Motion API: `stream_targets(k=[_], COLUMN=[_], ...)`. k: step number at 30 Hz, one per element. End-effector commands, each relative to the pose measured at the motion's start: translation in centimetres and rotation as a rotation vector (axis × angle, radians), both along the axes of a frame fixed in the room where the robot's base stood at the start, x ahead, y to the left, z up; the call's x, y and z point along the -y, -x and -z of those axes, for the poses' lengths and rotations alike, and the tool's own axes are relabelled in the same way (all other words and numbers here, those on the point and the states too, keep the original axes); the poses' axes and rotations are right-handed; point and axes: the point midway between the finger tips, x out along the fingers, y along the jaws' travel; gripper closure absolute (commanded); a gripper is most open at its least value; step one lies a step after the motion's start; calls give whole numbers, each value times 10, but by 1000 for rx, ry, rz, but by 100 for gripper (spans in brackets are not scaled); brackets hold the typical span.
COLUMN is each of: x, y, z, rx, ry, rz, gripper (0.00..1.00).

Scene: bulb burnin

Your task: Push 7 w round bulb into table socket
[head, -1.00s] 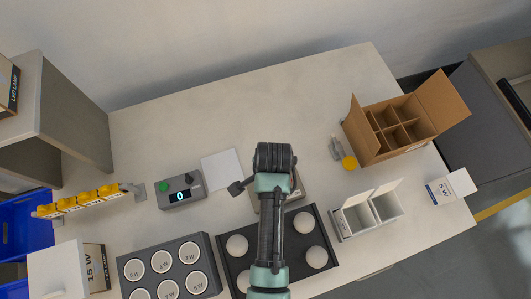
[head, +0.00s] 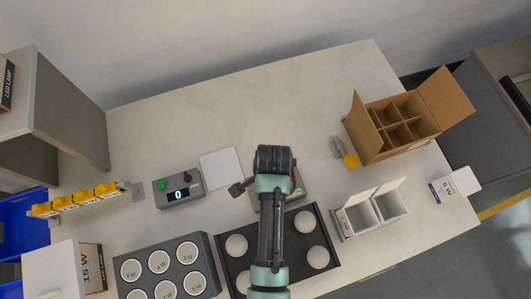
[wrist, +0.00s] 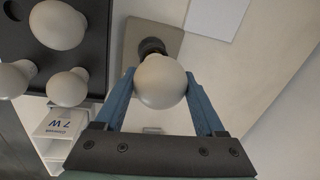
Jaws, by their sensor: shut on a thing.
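My gripper (wrist: 160,84) is shut on a round white bulb (wrist: 160,82), with one blue finger on each side of the globe in the wrist view. The dark table socket (wrist: 151,47) shows just beyond the bulb, on a square grey-beige base (wrist: 173,37). The globe overlaps the socket in this view, and the bulb's own base is hidden, so I cannot tell whether it is in the socket. In the head view my arm covers the gripper, bulb and socket; only part of the socket base (head: 299,190) shows.
A black tray (head: 324,236) with several white bulbs lies in front of the socket. White boxes (head: 365,212) and a divided cardboard box (head: 400,125) stand right. A control box (head: 180,190) and a white sheet (head: 220,168) lie left. The back of the table is clear.

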Motion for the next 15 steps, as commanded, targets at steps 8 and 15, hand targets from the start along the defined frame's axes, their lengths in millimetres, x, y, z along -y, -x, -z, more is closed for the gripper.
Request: stream_targets(k=[8, 15], x=[0, 0], y=[0, 0], z=[10, 9], rx=[0, 1], ry=[0, 0], rz=[0, 0], gripper=[82, 0])
